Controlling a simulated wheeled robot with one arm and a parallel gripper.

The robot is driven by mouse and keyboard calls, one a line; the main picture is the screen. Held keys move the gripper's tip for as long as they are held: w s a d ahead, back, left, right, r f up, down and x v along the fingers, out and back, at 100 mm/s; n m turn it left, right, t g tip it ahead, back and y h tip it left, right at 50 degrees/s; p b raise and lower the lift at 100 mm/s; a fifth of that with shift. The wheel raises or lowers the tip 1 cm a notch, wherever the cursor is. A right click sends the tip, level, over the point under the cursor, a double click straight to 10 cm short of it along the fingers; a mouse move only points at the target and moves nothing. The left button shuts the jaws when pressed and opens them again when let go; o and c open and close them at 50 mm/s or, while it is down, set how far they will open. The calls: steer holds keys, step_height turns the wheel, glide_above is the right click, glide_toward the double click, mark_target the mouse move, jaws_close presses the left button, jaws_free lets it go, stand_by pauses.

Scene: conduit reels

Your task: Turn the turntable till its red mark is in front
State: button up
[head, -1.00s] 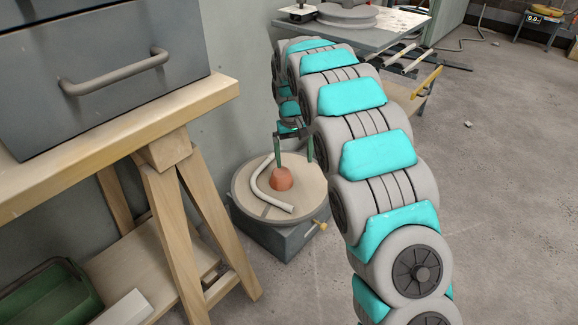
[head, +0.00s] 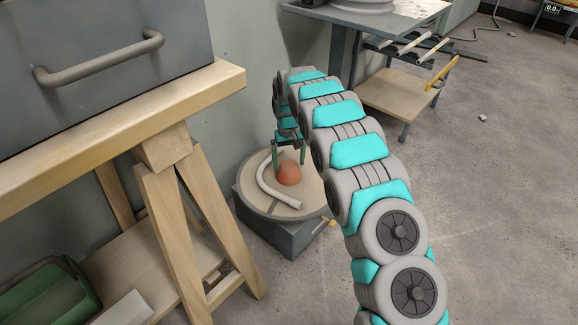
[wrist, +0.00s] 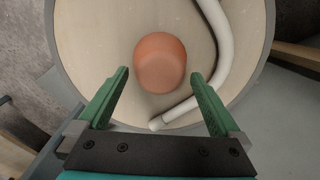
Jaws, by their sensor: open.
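The turntable (head: 312,197) is a round pale disc with a grey rim on a grey box on the floor, beside the wooden trestle. It also fills the upper wrist view (wrist: 95,35). An orange-red rounded knob or block (head: 289,174) stands on the disc, also in the wrist view (wrist: 160,62). A bent off-white tube (head: 272,190) lies on the disc beside it. My gripper (head: 289,155) is open, its green fingers above and to either side of the orange-red piece, with nothing between them gripped. I cannot make out a separate red mark on the rim.
A wooden trestle bench (head: 165,100) with a grey drawer unit stands close on the left, a green bin (head: 45,295) below it. A wall is behind the turntable. A grey table (head: 370,15) with a lower shelf of tubes stands at the back.

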step_height(320, 180, down, 3)
steer(key=shift+r, duration=0.2)
jaws_close()
stand_by(0.7)
